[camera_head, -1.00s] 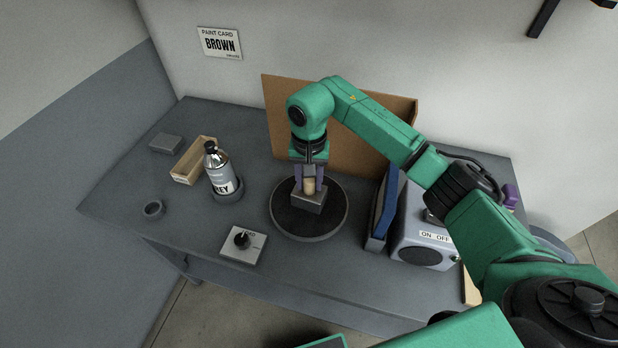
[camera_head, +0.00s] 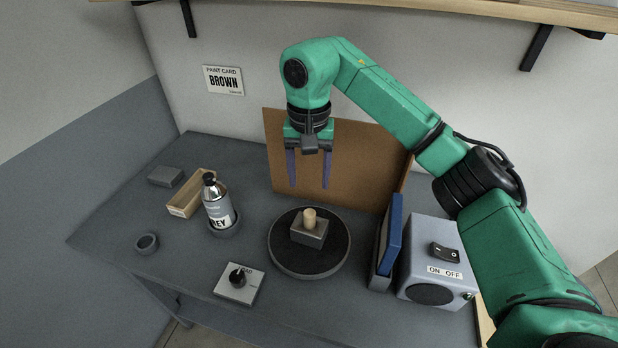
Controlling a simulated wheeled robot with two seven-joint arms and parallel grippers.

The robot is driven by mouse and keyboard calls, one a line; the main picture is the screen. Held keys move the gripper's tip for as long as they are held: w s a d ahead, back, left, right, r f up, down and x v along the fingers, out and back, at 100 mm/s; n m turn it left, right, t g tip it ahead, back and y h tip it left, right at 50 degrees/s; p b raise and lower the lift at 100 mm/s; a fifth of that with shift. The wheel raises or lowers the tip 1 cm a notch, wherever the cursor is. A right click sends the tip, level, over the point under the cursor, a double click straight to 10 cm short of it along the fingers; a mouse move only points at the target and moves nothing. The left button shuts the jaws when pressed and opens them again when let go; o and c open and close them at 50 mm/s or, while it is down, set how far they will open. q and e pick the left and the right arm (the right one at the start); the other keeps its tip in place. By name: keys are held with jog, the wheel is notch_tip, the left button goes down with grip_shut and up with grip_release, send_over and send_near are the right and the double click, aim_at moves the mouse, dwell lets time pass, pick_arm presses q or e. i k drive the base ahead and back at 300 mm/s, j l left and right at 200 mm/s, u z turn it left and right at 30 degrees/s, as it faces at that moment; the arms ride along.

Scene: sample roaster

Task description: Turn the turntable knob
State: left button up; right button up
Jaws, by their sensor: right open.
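The turntable (camera_head: 284,262) is a round dark disc with a grey rim on the table. On it sits a grey block (camera_head: 309,235) with a light wooden peg (camera_head: 309,217) standing up from it. A black knob (camera_head: 237,279) sits on a pale labelled plate at the front of the table, left of the turntable. My right gripper (camera_head: 308,187) is open and empty, with its purple fingers pointing down above and behind the peg, apart from it. My left gripper does not show.
A spray can (camera_head: 217,200) marked GREY stands in a round holder, beside a wooden tray (camera_head: 190,197). A brown board (camera_head: 345,165) stands behind the turntable. A blue panel (camera_head: 391,233) and a grey ON/OFF box (camera_head: 430,285) stand to the right. A small ring (camera_head: 147,243) lies left.

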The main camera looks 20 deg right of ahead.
aim_at(237, 277)
jog(key=k, duration=1.5)
